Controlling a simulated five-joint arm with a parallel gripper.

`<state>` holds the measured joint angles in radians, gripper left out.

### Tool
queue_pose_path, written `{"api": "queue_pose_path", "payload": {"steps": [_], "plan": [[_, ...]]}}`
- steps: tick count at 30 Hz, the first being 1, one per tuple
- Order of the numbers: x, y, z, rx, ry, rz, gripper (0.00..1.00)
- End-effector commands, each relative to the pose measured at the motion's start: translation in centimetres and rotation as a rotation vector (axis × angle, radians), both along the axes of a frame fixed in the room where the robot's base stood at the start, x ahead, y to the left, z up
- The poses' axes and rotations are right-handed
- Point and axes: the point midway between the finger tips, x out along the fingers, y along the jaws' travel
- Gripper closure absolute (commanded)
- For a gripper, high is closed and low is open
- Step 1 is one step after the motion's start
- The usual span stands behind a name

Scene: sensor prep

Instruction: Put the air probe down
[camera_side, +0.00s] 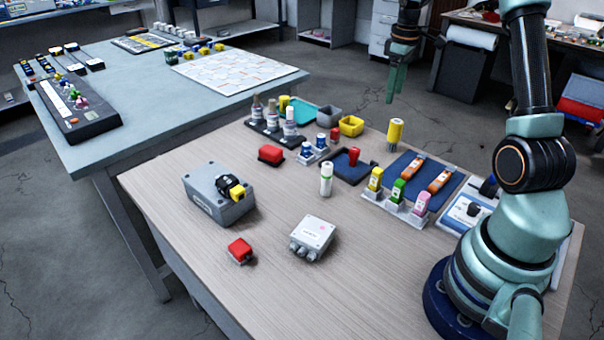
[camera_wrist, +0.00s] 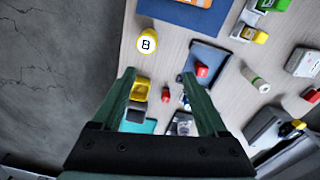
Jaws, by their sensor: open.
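My gripper (camera_side: 397,82) is open and raised above the far edge of the wooden table, with nothing between its fingers; its two fingers also show in the wrist view (camera_wrist: 158,74). No label names the air probe, so I cannot tell which object it is. A yellow cylinder (camera_side: 395,132) stands upright on the table below my gripper, apart from it; its round top marked B (camera_wrist: 146,43) shows just beyond the fingertips in the wrist view. A white cylinder with a green band (camera_side: 326,180) stands upright nearer the middle; it also shows in the wrist view (camera_wrist: 260,84).
A dark tray (camera_side: 340,168) holds a red-topped piece. A blue mat (camera_side: 398,169) carries two orange tools. Yellow (camera_side: 351,125) and grey (camera_side: 329,116) bins stand at the back.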

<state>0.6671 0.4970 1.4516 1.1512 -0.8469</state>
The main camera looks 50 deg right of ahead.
Motion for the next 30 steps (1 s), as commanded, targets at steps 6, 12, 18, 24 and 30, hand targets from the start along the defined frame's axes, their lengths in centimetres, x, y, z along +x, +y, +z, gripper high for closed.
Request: {"api": "queue_pose_path", "payload": {"steps": [6, 12, 18, 24, 30], "plan": [[0.5, 9.3, 5.4, -0.047, -0.11, -0.034, 0.24], [-1.5, 17.3, 8.1, -0.05, -0.226, -0.074, 0.24], [-4.9, 24.1, 8.9, -0.015, -0.342, -0.114, 0.24], [-8.1, 28.3, 8.1, 0.04, -0.427, -0.149, 0.24], [-9.3, 29.8, 7.4, 0.071, -0.46, -0.167, 0.24]]}}
